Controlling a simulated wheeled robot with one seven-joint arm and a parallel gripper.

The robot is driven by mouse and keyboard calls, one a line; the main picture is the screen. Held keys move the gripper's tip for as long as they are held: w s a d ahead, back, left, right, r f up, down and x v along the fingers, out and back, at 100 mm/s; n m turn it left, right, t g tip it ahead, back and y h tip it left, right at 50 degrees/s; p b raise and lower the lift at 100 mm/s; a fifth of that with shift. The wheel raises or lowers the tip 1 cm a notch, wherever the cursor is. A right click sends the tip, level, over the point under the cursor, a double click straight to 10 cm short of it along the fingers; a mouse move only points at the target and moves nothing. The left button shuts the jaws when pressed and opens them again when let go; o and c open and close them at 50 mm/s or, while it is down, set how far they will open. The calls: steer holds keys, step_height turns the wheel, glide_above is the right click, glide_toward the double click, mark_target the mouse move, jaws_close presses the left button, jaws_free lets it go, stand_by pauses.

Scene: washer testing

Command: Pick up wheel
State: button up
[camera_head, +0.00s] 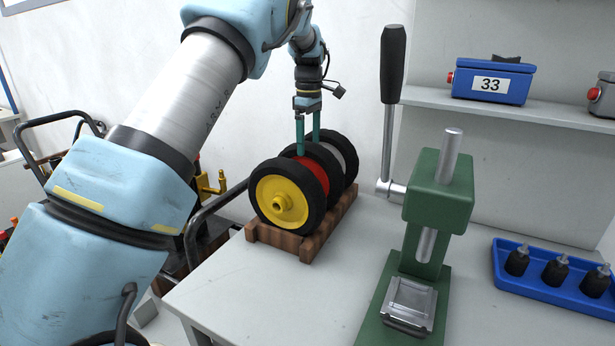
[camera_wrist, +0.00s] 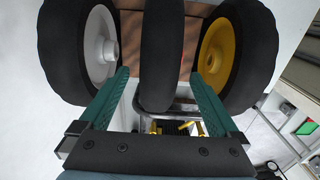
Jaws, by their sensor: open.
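Three black-tyred wheels stand upright in a row in a brown wooden rack (camera_head: 306,245). The front wheel (camera_head: 283,200) has a yellow hub, the middle wheel (camera_head: 315,172) a red hub, and the back wheel (camera_head: 342,152) a light grey hub. My gripper (camera_head: 308,145) points down over the row with its green fingers open. In the wrist view, the middle wheel's tyre (camera_wrist: 162,55) lies between the two fingers (camera_wrist: 163,95). The white-hubbed wheel (camera_wrist: 88,45) is on the left there and the yellow-hubbed wheel (camera_wrist: 235,50) on the right. Contact with the middle tyre cannot be made out.
A green lever press (camera_head: 438,195) stands on the table (camera_head: 240,290) right of the rack. A blue tray (camera_head: 540,284) holds black parts at the right. Table space left of the press is clear.

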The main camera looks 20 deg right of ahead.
mark_target(308, 161)
steer(key=shift+w+f+p, duration=0.15)
steer(key=shift+f+p, duration=1.5)
steer(key=shift+f, duration=1.7)
steer(key=shift+c, duration=0.4)
jaws_close()
steer(key=shift+r, duration=0.1)
